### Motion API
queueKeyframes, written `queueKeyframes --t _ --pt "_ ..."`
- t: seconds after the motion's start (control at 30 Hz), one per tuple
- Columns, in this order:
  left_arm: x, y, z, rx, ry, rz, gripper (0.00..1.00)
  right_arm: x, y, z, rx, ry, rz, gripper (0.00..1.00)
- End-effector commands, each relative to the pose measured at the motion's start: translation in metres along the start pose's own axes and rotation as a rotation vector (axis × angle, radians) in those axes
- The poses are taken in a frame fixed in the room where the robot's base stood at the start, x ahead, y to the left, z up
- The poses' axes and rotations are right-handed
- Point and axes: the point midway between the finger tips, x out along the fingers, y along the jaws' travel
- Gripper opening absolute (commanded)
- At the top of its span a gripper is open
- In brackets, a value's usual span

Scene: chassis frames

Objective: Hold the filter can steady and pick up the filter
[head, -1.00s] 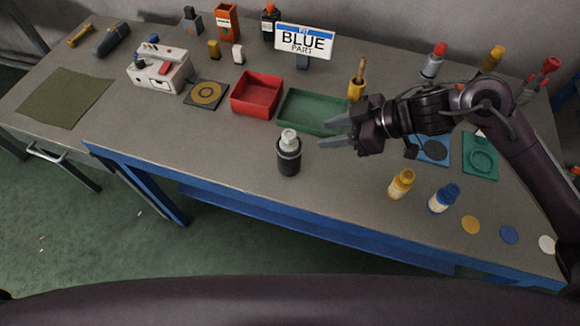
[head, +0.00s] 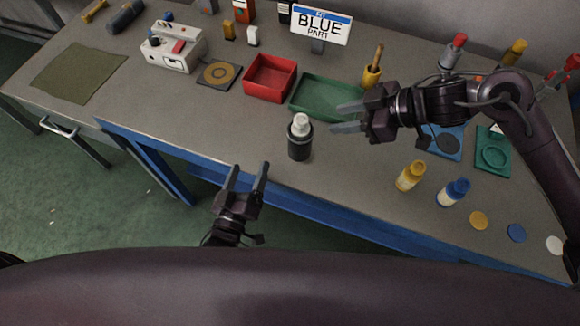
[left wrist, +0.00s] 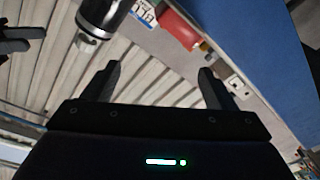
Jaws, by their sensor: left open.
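The black filter can (head: 299,149) stands upright on the grey bench near its front edge. The pale filter (head: 301,124) sticks out of its top. My left gripper (head: 250,168) is open and empty, in front of the bench edge, left of the can and nearer to me. In the left wrist view my open fingers (left wrist: 160,75) have nothing between them, and the dark can (left wrist: 103,14) shows at the top, cut off by the frame. My right gripper (head: 341,117) is open and empty, just right of the can, fingers pointing left and not touching it.
Behind the can are a red tray (head: 269,79) and a green tray (head: 326,97). A sign (head: 320,24) reads "BLUE PART". The bench left of the can is clear.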

Motion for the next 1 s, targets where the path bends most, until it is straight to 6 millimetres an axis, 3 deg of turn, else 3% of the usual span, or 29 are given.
queueKeyframes --t 0.2,0.43,0.67,1.0 --pt "0.023 0.035 0.032 0.307 -0.021 0.01 0.79 0.0 0.0 0.0 0.0 0.0 0.0 0.36" --pt "0.037 0.065 0.054 0.559 -0.037 0.035 0.79 0.0 0.0 0.0 0.0 0.0 0.0 0.36" --pt "0.051 0.072 0.059 0.622 -0.038 0.043 0.79 0.0 0.0 0.0 0.0 0.0 0.0 0.36" --pt "0.102 0.073 0.061 0.62 -0.038 0.043 0.79 0.0 0.0 0.0 0.0 0.0 0.0 0.36"
